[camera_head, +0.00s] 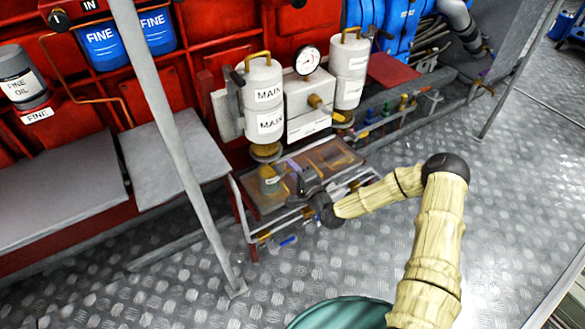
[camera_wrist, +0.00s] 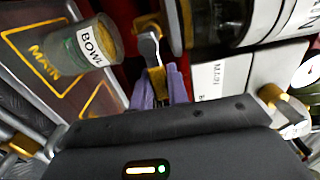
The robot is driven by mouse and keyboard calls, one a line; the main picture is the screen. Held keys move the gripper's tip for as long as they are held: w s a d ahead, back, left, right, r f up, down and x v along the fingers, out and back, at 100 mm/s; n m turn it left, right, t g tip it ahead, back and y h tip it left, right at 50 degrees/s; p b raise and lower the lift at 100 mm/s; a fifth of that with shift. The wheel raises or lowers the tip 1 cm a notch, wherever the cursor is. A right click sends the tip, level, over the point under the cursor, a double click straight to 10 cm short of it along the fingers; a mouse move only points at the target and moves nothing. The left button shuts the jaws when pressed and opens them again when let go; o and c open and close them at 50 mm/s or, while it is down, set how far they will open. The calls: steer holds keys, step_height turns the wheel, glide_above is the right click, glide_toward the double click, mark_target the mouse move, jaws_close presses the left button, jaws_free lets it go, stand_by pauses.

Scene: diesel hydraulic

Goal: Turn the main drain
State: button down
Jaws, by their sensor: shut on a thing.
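The main drain appears to be a small brass fitting with a grey lever (camera_wrist: 150,45), under a white cylinder in the wrist view. My gripper (camera_wrist: 160,90) has its two purple fingers on either side of the lever's lower, brass-coloured end and is shut on it. In the head view my gripper (camera_head: 294,166) reaches in low, beneath the white cylinders labelled MAIN (camera_head: 264,100). The lever is too small and covered to make out there. The tray (camera_head: 325,153) below the cylinders is marked MAIN in the wrist view (camera_wrist: 22,30).
A clear cup labelled BOWL (camera_wrist: 82,48) stands on the tray, close left of my gripper. A white box with a gauge (camera_head: 308,60) is between the cylinders. Pipe rails (camera_head: 245,212) edge the tray. A grey post (camera_head: 180,140) stands left; floor is free at right.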

steer(key=shift+f, duration=0.15)
steer(key=c, duration=1.4)
jaws_free()
steer(key=shift+o, duration=0.2)
steer(key=shift+s+d, duration=0.1)
steer(key=shift+s, duration=0.05)
steer(key=p+v, duration=0.4)
steer(key=v, duration=1.3)
